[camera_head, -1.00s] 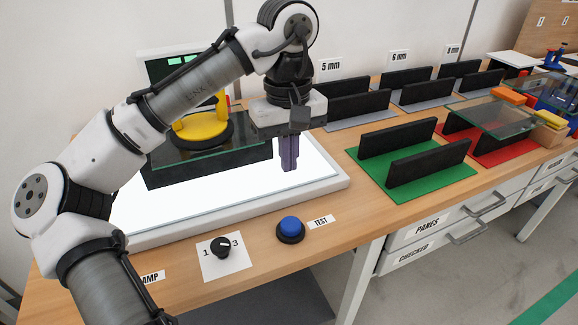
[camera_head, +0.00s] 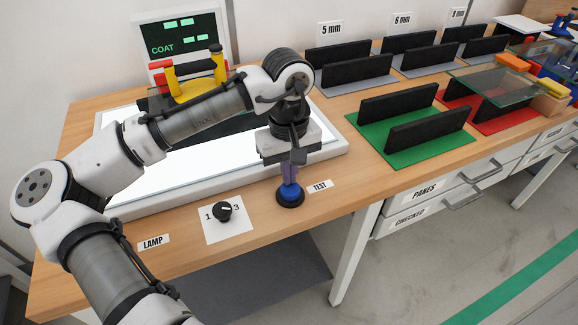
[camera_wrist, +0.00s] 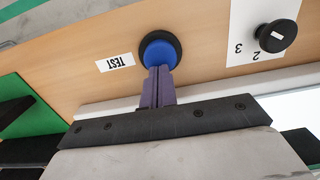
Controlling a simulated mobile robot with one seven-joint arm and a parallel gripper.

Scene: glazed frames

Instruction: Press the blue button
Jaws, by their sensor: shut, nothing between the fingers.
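The blue button (camera_head: 290,193) sits in a round black base on the wooden bench, left of the TEST label (camera_head: 320,186). My gripper (camera_head: 289,182) is shut and empty, pointing down with its purple fingertips at the button's top. In the wrist view the fingertips (camera_wrist: 158,72) overlap the near edge of the blue button (camera_wrist: 158,50). The fingers hide part of the cap, and I cannot tell whether they touch it or how far it is pressed.
A black knob (camera_head: 224,210) on a white card stands left of the button, with a LAMP label (camera_head: 153,242) farther left. A lit white panel (camera_head: 190,165) lies behind. A screen (camera_head: 180,38) reads COAT. Green (camera_head: 375,150) and red racks stand to the right.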

